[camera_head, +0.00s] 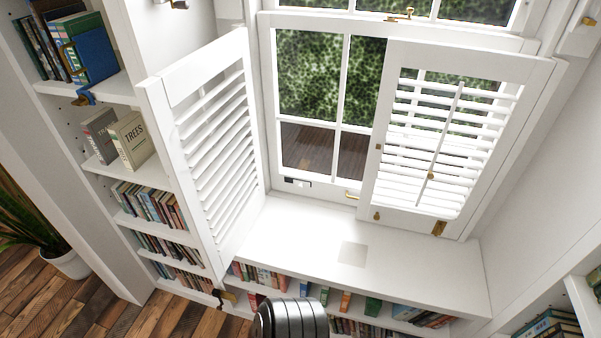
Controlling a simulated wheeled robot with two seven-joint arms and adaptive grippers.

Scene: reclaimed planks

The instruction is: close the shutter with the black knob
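Two white louvred shutters flank the window. The left shutter (213,135) is swung well open, standing out from the window beside the bookshelf. A small dark knob (217,294) shows at its lower front corner, next to a brass piece; it is small and hard to make out. The right shutter (447,140) stands nearly flat across the right half of the window and has a brass knob (377,216) at its lower left. Neither gripper can be made out. A dark grey rounded part of mine shows at the bottom centre, apart from both shutters.
A white window seat (400,265) lies below the window, bare apart from a faint square patch, with books beneath. A tall bookshelf (140,185) stands close behind the left shutter. A potted plant (68,264) is at the far left. Space before the window is free.

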